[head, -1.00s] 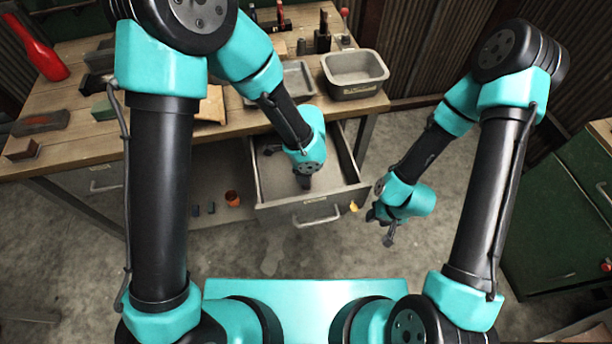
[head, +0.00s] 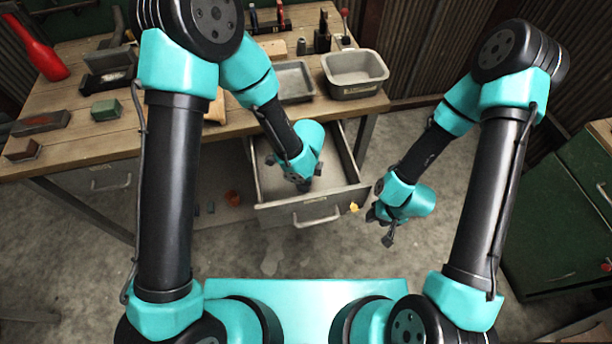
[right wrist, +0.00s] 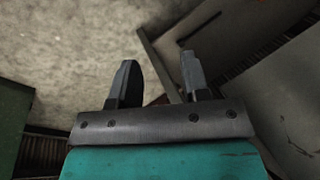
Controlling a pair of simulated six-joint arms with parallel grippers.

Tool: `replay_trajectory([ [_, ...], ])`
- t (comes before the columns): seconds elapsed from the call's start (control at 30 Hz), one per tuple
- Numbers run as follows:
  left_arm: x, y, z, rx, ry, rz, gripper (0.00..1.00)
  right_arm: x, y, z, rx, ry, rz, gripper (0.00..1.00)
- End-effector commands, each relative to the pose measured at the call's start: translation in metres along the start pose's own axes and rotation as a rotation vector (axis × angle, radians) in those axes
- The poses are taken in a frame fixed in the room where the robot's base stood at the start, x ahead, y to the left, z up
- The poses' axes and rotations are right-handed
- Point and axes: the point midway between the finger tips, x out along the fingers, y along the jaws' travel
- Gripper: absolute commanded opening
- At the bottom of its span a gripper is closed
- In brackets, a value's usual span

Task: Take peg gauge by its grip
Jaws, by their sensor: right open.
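I cannot make out the peg gauge for certain in either view. My left gripper (head: 304,186) hangs over or inside the open grey drawer (head: 335,193); its fingers are small and dark, and its arm covers part of the drawer's inside. My right gripper (head: 382,228) is right of the drawer, above the concrete floor. In the right wrist view its two dark fingers (right wrist: 158,78) are apart with nothing held between them.
A green cabinet (head: 545,235) stands at right. Floor between drawer and cabinet is clear.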

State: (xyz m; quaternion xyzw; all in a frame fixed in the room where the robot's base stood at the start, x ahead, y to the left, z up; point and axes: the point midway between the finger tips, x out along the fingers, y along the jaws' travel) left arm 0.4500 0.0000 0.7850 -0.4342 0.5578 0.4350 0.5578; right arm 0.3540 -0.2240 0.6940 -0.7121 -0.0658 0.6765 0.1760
Motion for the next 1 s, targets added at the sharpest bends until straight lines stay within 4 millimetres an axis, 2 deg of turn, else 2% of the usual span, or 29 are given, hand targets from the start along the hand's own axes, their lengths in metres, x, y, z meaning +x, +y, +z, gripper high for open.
replay_trajectory([
  [0.57, 0.0025, 0.0000, -0.0003, 0.000, 0.001, -0.001, 0.61, 0.0000, 0.0000, 0.0000, 0.000, 0.000, 0.000, 0.43],
  [1.0, 0.0025, 0.0000, -0.0003, 0.000, 0.001, -0.001, 0.19, 0.0000, 0.0000, 0.0000, 0.000, 0.000, 0.000, 0.43],
])
